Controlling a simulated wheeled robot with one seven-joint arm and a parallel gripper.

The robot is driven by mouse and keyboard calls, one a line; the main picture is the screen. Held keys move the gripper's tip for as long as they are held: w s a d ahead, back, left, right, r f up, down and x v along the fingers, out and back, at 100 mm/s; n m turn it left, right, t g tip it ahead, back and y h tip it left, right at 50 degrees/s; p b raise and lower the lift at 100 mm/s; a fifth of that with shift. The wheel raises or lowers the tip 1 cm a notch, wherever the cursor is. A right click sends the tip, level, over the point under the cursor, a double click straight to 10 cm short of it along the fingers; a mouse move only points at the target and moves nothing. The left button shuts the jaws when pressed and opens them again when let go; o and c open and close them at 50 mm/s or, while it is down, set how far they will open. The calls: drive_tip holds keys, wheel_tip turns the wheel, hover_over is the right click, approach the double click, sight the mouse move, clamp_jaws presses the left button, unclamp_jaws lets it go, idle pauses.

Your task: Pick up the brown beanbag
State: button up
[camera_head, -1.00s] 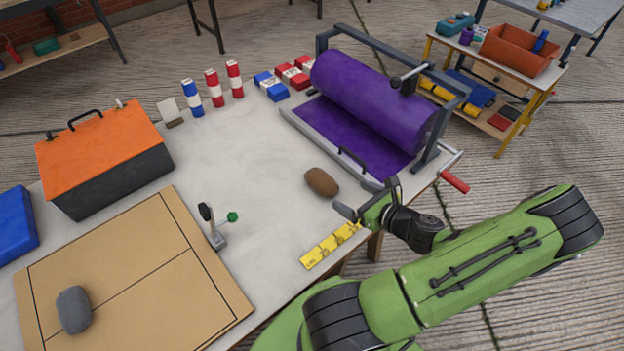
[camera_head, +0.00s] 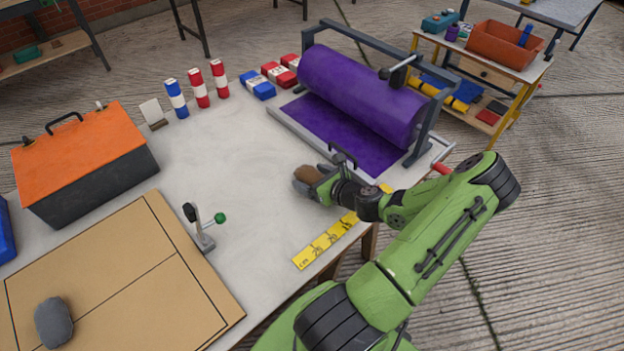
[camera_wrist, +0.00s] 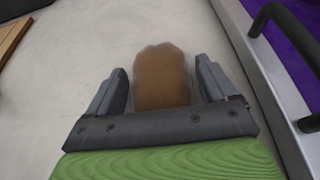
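The brown beanbag (camera_head: 309,174) lies on the pale table top, left of the purple roll. In the wrist view the brown beanbag (camera_wrist: 162,78) sits between the two fingers of my gripper (camera_wrist: 160,85). A narrow gap shows on each side of it, so the fingers look open around it, not pressed on it. In the head view my gripper (camera_head: 312,182) is low over the table at the beanbag and hides part of it.
A frame with a purple roll (camera_head: 360,95) stands just right of my gripper, with a black handle (camera_wrist: 285,30) close by. A yellow ruler (camera_head: 325,241) lies at the table edge. A tan board (camera_head: 120,270) with a grey beanbag (camera_head: 53,323) is at left.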

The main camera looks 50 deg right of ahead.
drive_tip(key=c, duration=1.2)
